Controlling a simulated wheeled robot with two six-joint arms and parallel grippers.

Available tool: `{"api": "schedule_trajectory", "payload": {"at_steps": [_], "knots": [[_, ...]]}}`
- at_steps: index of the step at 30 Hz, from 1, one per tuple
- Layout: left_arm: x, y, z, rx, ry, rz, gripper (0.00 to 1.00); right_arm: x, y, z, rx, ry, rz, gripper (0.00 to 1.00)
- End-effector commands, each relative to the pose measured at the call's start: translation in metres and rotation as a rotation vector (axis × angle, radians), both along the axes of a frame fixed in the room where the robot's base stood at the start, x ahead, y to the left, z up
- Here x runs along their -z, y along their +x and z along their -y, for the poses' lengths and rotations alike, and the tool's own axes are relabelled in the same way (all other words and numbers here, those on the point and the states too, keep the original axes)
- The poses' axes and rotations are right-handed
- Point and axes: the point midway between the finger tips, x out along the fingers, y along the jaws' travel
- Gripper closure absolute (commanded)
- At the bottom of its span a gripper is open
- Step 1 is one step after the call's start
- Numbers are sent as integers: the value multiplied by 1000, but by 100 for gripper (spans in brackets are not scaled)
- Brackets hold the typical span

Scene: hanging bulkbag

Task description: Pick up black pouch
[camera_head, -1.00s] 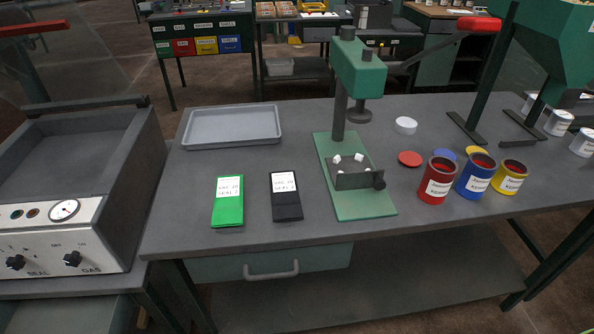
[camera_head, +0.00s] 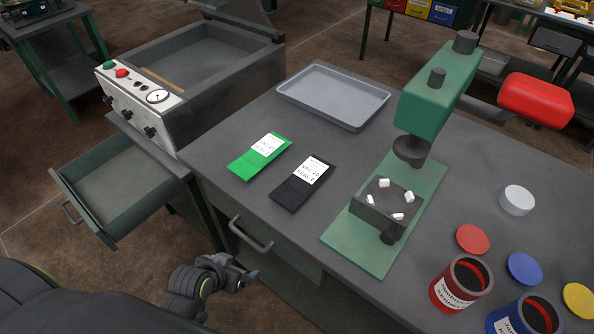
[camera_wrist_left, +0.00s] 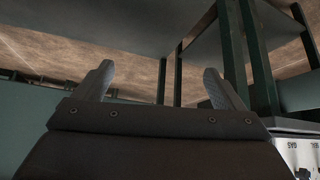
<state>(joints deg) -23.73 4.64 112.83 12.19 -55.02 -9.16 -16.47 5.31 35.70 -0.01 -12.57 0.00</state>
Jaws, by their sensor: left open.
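The black pouch (camera_head: 301,184) lies flat on the grey workbench, with a white label on its upper half. The green pouch (camera_head: 260,157) lies just to its left, apart from it. My left gripper (camera_head: 250,277) is low at the bottom of the head view, in front of the bench edge and below the pouches, touching neither. In the left wrist view its two fingers (camera_wrist_left: 158,82) are spread with nothing between them. My right gripper is not in view.
A green press (camera_head: 430,100) stands right of the pouches. A grey tray (camera_head: 335,95) lies behind them. A sealing machine (camera_head: 200,75) stands at left, above an open drawer (camera_head: 115,190). The bench's closed drawer handle (camera_head: 252,233) is near my left gripper. Cans (camera_head: 460,285) stand at right.

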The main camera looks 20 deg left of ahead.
Motion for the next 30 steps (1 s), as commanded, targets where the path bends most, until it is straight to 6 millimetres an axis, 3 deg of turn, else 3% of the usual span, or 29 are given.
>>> {"api": "schedule_trajectory", "payload": {"at_steps": [1, 5, 9, 12, 14, 18, 30], "knots": [[-30, 3, 4, 18, -1, 35, 9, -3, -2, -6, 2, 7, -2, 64], [-92, 5, 16, 68, -9, 108, 9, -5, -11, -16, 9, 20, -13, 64], [-168, 23, 42, 163, -48, 303, 9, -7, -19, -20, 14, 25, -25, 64], [-214, 32, 59, 227, -74, 446, 9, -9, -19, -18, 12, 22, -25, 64], [-232, 34, 65, 251, -83, 501, 9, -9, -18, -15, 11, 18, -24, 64], [-246, 39, 73, 275, -91, 559, 9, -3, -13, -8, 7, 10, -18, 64], [-227, 73, 85, 276, -91, 562, 9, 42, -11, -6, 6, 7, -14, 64]]}}
